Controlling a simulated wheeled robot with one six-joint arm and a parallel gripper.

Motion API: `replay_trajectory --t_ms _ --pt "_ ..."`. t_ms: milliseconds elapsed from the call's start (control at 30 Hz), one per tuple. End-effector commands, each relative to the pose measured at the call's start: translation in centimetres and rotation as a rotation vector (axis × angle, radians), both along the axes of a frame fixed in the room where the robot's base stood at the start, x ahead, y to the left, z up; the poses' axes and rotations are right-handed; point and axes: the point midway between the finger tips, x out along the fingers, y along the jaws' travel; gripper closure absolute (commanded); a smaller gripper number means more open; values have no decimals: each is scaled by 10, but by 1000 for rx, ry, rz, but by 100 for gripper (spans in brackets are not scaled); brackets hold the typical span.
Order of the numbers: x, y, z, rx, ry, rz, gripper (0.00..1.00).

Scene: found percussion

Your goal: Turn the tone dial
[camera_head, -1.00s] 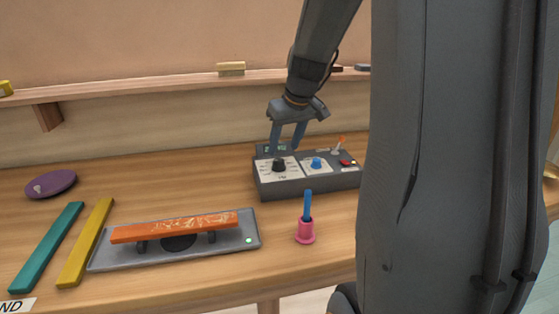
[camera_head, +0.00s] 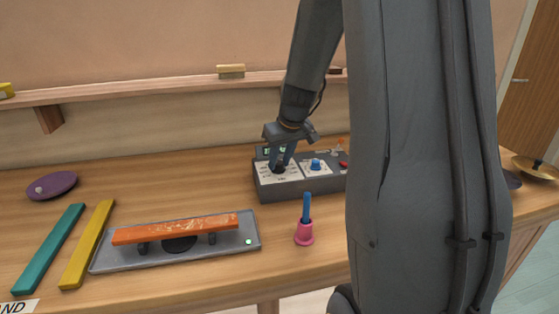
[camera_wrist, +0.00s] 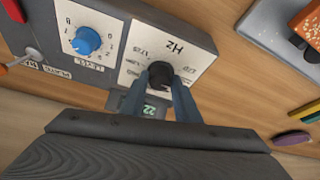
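The black dial (camera_wrist: 160,73) sits on a white plate marked Hz on the grey control box (camera_wrist: 105,85). It also shows in the head view (camera_head: 279,170), partly covered by my fingers. My gripper (camera_head: 281,164) reaches down over it from behind. In the wrist view my gripper's two fingers (camera_wrist: 160,84) stand one on each side of the dial, with no clear gap between fingers and knob. A small green display (camera_wrist: 150,110) beside the dial shows between the fingers; it seems to read 22, with any further digits hidden.
A blue knob (camera_wrist: 86,40) sits beside the dial on the same box. A pink cup with a blue stick (camera_head: 304,233) stands in front. An orange bar (camera_head: 175,228) lies on a grey stand to the left. My arm hides the box's right end.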

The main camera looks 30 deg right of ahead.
Motion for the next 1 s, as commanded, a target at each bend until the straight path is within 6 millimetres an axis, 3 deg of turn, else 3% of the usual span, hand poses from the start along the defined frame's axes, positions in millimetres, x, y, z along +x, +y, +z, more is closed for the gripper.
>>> replay_trajectory --t_ms 67,467,1000 --pt "0 0 0 0 0 0 93" --pt "-1 1 2 0 1 -51 94" --pt "1 3 1 -3 -2 -323 94"
